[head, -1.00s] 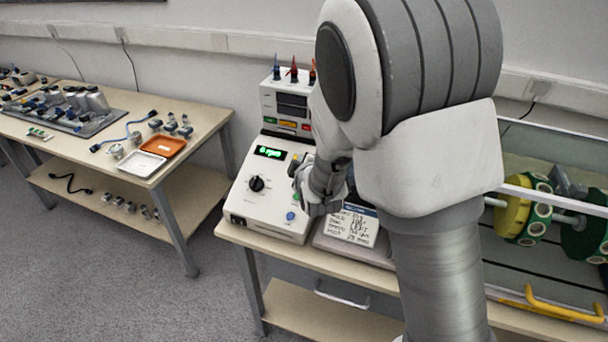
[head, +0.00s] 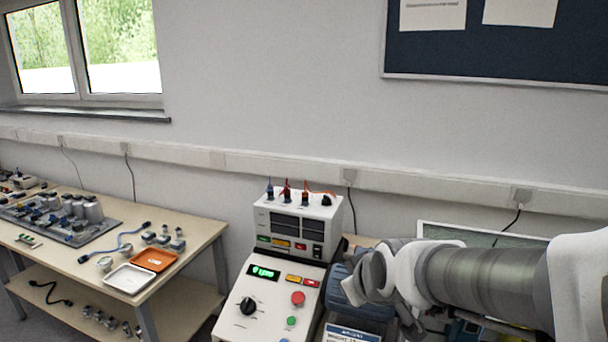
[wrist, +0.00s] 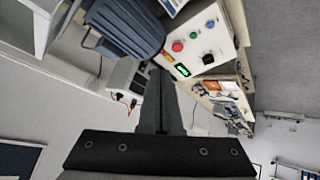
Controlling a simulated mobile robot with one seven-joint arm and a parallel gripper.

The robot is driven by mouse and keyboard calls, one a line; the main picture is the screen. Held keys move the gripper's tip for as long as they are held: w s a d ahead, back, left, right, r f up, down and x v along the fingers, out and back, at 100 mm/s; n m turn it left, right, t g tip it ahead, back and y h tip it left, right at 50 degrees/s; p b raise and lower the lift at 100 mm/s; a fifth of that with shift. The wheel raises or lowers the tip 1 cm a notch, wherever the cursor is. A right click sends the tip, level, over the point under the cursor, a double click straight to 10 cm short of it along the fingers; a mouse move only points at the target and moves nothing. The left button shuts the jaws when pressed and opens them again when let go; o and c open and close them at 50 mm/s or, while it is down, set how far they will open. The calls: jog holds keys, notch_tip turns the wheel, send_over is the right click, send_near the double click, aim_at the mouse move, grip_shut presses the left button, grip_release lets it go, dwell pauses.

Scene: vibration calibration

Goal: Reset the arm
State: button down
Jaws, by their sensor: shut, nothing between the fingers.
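My arm (head: 470,275) comes in from the right edge in the head view, with its wrist bent beside the white control unit. My gripper (wrist: 160,72) shows in the wrist view with its dark fingers together and nothing between them. The sloped control unit (head: 245,322) has a lit green display, a black knob and a red button. It also shows in the wrist view (wrist: 218,40), beyond the fingertips. The fingers cannot be made out clearly in the head view.
A ribbed blue-grey body (wrist: 125,28) is close to the fingers in the wrist view. A white instrument (head: 325,215) with coloured plugs stands behind the control unit. A side table (head: 195,238) at left holds an orange tray (head: 155,260), a white tray (head: 130,280) and several metal parts.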

jog(key=s+d+r+m+g, duration=0.1)
jog(key=s+d+m, duration=0.2)
jog(key=s, duration=0.6)
jog(key=s+d+r+m+g+h, duration=0.1)
jog(key=s+d+r+m+g, duration=0.1)
jog(key=s, duration=0.6)
jog(key=shift+s+d+r+m+h+p, duration=0.15)
jog(key=shift+s+d+m+h+p, duration=0.15)
jog(key=shift+s+d+m+p, duration=0.15)
jog(key=shift+w, duration=0.1)
